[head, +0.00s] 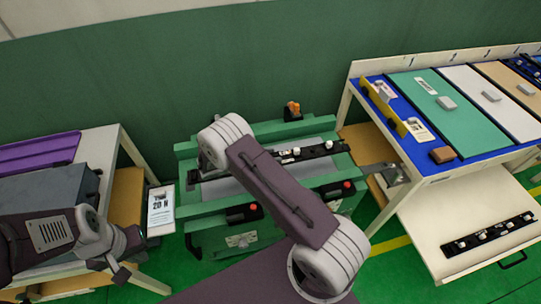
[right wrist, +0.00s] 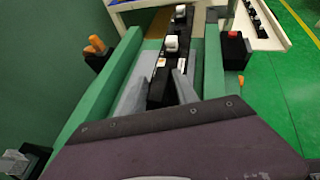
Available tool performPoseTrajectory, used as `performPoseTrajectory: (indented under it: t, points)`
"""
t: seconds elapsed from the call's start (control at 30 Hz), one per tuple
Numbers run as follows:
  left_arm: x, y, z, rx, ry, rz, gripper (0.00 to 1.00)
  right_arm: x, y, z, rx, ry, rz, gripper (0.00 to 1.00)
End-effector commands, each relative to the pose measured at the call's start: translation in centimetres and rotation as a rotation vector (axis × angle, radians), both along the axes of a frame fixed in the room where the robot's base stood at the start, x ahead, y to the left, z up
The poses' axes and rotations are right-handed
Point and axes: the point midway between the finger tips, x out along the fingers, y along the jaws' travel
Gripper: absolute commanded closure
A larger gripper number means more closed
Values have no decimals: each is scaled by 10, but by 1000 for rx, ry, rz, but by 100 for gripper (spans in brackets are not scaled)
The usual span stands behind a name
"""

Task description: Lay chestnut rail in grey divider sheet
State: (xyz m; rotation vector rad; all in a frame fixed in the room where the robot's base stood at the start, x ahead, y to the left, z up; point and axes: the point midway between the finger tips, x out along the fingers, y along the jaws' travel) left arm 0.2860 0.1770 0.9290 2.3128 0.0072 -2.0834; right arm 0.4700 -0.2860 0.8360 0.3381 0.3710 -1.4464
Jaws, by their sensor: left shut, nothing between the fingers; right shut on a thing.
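A long dark rail (head: 312,152) with white clips lies across the green fixture, over the grey sheet (head: 222,187). It looks black rather than chestnut. My right gripper (right wrist: 163,82) is shut on the near part of the rail (right wrist: 181,22), one finger on each side. My right arm hides part of the rail and sheet in the head view. I cannot tell whether the rail touches the sheet. My left gripper (head: 124,272) is shut and empty at the lower left, apart from the fixture.
The green fixture (head: 186,152) has raised side bars and red-button boxes (head: 252,208). At right, a blue-topped table (head: 376,82) bears coloured panels. Another black rail (head: 488,232) lies on the pale surface below it. A left table bears a purple piece (head: 40,150).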

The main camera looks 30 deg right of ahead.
Motion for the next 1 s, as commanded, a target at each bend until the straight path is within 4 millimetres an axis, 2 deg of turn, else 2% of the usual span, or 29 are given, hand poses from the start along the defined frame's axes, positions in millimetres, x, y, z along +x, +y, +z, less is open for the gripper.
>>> performPoseTrajectory:
  t: [0.03, 0.7, 0.83, 1.0]
  points:
    - [0, 0, -9, 0, 0, 0, 100, 0, 0, -10, -1, 0, 0, 100]
    - [0, 0, -88, 0, 0, 0, 100, 0, 0, -108, -1, -1, 0, 100]
    - [0, 0, -95, 0, 0, 0, 100, 0, 0, -117, -1, -1, 0, 100]
    - [0, 0, -94, 0, 0, 0, 100, 0, 0, -117, -1, -1, 0, 100]
